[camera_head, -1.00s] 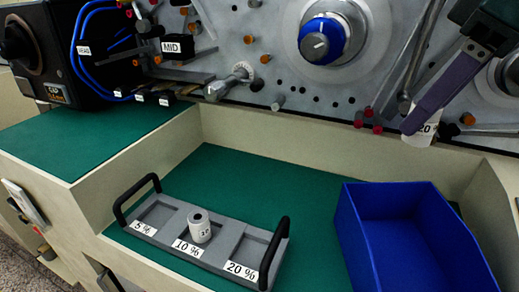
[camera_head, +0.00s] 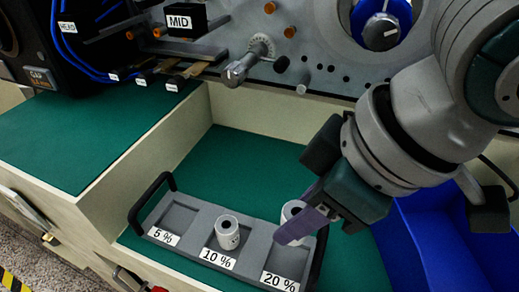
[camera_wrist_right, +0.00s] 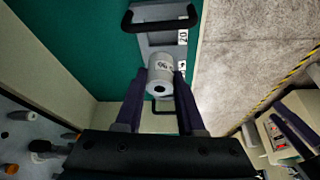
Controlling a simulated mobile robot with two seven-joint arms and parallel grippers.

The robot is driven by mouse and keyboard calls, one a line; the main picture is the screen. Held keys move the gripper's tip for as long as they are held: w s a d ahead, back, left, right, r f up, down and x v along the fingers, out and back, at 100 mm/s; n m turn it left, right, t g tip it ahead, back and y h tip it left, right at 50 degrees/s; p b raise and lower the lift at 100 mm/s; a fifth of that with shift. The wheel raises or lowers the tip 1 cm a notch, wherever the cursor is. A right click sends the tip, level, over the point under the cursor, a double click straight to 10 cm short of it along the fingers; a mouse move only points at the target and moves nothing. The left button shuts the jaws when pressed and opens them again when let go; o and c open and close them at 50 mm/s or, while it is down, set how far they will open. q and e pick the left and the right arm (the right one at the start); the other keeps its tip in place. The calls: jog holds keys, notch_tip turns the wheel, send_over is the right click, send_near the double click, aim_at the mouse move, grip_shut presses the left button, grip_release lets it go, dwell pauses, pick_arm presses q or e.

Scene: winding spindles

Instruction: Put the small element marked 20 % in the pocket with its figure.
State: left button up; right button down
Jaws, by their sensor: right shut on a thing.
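The grey tray (camera_head: 180,215) has three pockets labelled 5 %, 10 % and 20 %. One small pale cylinder (camera_head: 228,232) stands upright in the 10 % pocket. My right gripper (camera_head: 300,217) is shut on another pale cylinder (camera_head: 291,210), the small element, at the 20 % pocket (camera_head: 288,258). A purple finger hides much of it. Whether it touches the pocket floor I cannot tell. In the right wrist view the held element (camera_wrist_right: 160,76) sits between the fingertips, its mark too small to read. My left gripper is not in view.
The tray has black handles at both ends, the right one close to my gripper. A blue bin (camera_head: 440,235) stands to the right, partly behind my arm. The machine panel (camera_head: 320,60) with knobs rises behind. Green surface is free behind the tray.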

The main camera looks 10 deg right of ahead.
notch_tip(320, 180, down, 8)
jog(key=shift+r+b, duration=0.1)
jog(key=shift+b, duration=0.4)
jog(key=shift+f, duration=0.2)
jog(key=c, duration=0.5)
grip_release()
jog(key=p+v, duration=0.2)
jog(key=v, duration=1)
jog(key=s+a+m+t+y, duration=0.1)
jog(key=a, duration=0.3)
jog(key=s+d+f+m+h, duration=0.1)
jog(key=s+d+m, duration=0.1)
jog(key=d, duration=0.1)
jog(key=s+d+f+m+h, duration=0.1)
jog(key=s+d+m, duration=0.1)
jog(key=s+d, duration=0.1)
jog(key=s+d+f+m+h, duration=0.1)
jog(key=s+d+m+h, duration=0.1)
jog(key=d, duration=0.1)
jog(key=shift+s+d+f+g, duration=0.3)
jog(key=shift+d+f, duration=0.05)
jog(key=shift+d, duration=0.05)
notch_tip(320, 180, up, 38)
jog(key=p, duration=3.8)
jog(key=shift+f, duration=0.25)
